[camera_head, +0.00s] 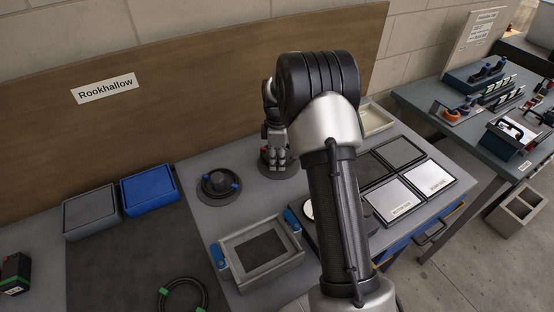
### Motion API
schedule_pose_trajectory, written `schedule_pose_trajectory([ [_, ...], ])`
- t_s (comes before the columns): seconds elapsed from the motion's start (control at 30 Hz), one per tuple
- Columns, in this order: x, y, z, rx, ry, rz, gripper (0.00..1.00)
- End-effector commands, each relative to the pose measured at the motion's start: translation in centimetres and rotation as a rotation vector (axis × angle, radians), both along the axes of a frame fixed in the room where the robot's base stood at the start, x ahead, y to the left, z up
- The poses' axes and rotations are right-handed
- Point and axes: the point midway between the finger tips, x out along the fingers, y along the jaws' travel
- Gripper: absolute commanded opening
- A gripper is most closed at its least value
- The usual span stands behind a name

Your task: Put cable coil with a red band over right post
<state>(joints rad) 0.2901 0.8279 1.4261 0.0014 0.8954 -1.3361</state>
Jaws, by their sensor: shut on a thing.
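My gripper (277,157) points down at the back of the grey table, right over a dark round base (292,174). Its fingers are shut, and what they hold is mostly hidden by them and the arm. I cannot make out a red band on a coil anywhere. The right post is not clearly visible; the round base under my gripper seems to be its place. To the left, another round base (219,186) carries a dark coil with blue bands around a post. A black cable coil with green bands (183,297) lies at the bottom edge, on the dark mat.
A grey tray with blue handles (258,248) stands front centre. A grey bin (91,212) and a blue bin (149,189) stand at the left by the brown backboard (180,120). Labelled panels (394,201) lie right of my arm. A second table (440,105) stands far right.

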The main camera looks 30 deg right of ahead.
Motion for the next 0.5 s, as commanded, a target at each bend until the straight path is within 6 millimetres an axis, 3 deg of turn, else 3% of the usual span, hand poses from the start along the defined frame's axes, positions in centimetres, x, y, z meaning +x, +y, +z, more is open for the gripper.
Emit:
schedule_pose_trajectory([
  [0.03,0.61,-0.66,0.98,-0.012,-0.023,-0.003,0.0],
  [0.13,0.62,-0.69,1.3,-0.013,-0.024,-0.003,0.0],
  [0.5,0.45,-0.52,1.21,-0.01,-0.017,-0.003,0.0],
])
